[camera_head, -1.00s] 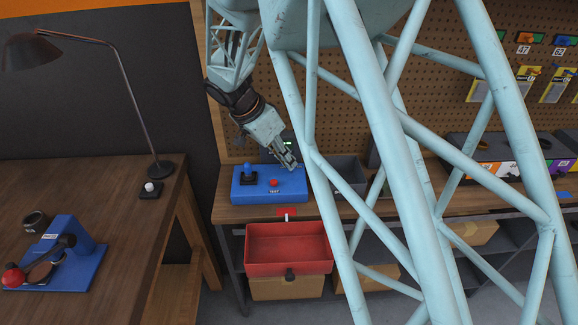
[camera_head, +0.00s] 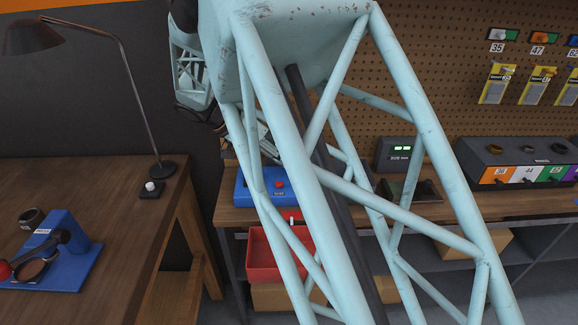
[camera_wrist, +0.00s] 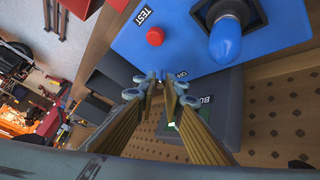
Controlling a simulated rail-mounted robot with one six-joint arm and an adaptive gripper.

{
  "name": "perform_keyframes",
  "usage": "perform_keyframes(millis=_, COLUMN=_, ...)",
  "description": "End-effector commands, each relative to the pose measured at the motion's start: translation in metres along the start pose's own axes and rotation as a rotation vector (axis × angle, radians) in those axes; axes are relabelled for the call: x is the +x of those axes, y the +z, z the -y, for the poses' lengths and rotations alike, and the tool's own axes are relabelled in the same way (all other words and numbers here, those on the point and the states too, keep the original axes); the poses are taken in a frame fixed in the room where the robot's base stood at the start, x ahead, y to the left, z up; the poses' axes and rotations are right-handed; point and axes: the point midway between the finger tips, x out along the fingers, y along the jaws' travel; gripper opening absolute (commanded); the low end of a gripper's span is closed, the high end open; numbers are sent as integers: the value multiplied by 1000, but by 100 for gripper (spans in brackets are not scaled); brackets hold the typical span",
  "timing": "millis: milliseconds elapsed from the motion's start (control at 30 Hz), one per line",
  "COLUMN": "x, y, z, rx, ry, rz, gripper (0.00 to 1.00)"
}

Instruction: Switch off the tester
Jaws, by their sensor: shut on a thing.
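The tester is a blue box (camera_head: 245,188) on the bench, partly hidden behind my arm's lattice. It has a red button (camera_head: 280,184) marked TEST. In the wrist view its blue face (camera_wrist: 172,40) shows the red button (camera_wrist: 155,36), a blue knob (camera_wrist: 226,40) on a dark base, and a small ON label (camera_wrist: 181,74) near the edge. My gripper (camera_wrist: 158,77) has its fingertips closed together at that edge, beside the label, on a small part that looks like the tester's switch. The fingertips mostly cover it, so its position cannot be told.
A grey box with a green display (camera_head: 396,153) stands against the pegboard (camera_head: 440,90). A row of coloured, numbered sockets (camera_head: 515,165) is at right. A wooden table (camera_head: 100,190) with a lamp (camera_head: 150,120) is at left.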

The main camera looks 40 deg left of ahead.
Motion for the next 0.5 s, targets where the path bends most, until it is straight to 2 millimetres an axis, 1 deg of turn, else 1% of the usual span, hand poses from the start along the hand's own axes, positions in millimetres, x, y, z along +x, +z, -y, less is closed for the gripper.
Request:
perform_keyframes(millis=433, x=0, y=2, z=0, rx=-2, ry=5, rz=-4, gripper=0)
perform_keyframes(millis=467, x=0, y=2, z=0, rx=-2, ry=4, rz=-4, gripper=11)
perform_keyframes(millis=500, x=0, y=2, z=0, rx=-2, ry=4, rz=-4, gripper=15)
